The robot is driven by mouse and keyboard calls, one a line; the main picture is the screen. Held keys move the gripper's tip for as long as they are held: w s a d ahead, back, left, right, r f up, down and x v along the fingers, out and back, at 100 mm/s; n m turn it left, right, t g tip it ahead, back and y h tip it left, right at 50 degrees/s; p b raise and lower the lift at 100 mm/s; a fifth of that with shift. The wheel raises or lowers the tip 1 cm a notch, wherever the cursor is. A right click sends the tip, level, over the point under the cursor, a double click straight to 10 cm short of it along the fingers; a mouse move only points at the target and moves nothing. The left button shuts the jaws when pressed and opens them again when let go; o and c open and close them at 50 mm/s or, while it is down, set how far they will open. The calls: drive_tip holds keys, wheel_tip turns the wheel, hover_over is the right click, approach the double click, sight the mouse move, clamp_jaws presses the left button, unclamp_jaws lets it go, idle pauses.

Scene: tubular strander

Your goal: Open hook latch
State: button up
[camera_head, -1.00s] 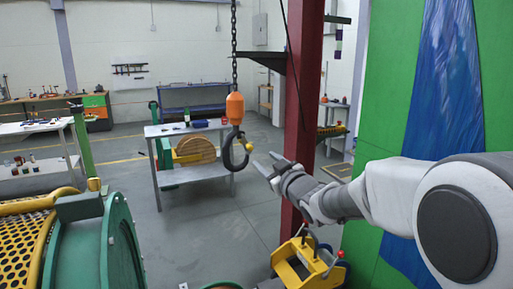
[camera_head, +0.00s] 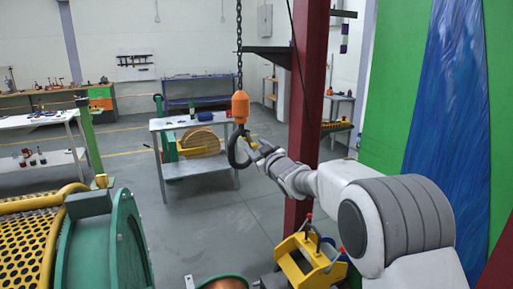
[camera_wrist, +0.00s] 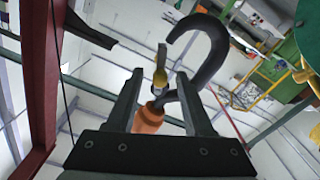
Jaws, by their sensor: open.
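The crane hook (camera_head: 234,153) is dark and hangs below an orange block (camera_head: 240,107) on a chain. In the wrist view the hook (camera_wrist: 211,45) curves above and right of the fingertips, with the orange block (camera_wrist: 148,119) behind the fingers. A thin latch (camera_wrist: 160,77) with a yellow part shows between the fingertips in the picture. I cannot tell whether they touch it. My gripper (camera_head: 258,149) is open at the right side of the hook, and its two fingers also show in the wrist view (camera_wrist: 159,74).
A red column (camera_head: 309,100) stands just right of my gripper. A yellow frame device (camera_head: 312,262) is below my arm. A table with a wooden reel (camera_head: 200,140) stands behind the hook. Green machinery (camera_head: 100,240) fills the lower left. Open floor lies between.

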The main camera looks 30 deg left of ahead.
clamp_jaws()
drive_tip(key=shift+b, duration=0.3)
drive_tip(key=shift+w+d+n+b, duration=0.15)
drive_tip(key=shift+w+n+b, duration=0.05)
drive_tip(key=shift+n+b, duration=0.75)
drive_tip(key=shift+w+d+r+n+b, duration=0.2)
drive_tip(key=shift+r+n+b, duration=0.55)
drive_tip(key=shift+n, duration=1.25)
drive_tip(key=shift+w+d+r+n+b, duration=0.15)
drive_tip(key=shift+w+r+n+b, duration=0.15)
drive_tip(key=shift+n+b, duration=1.35)
drive_tip(key=shift+w+d+r+n+b, duration=0.15)
drive_tip(key=shift+r+n+b, duration=0.4)
drive_tip(key=shift+n, duration=1.85)
drive_tip(key=shift+r, duration=0.1)
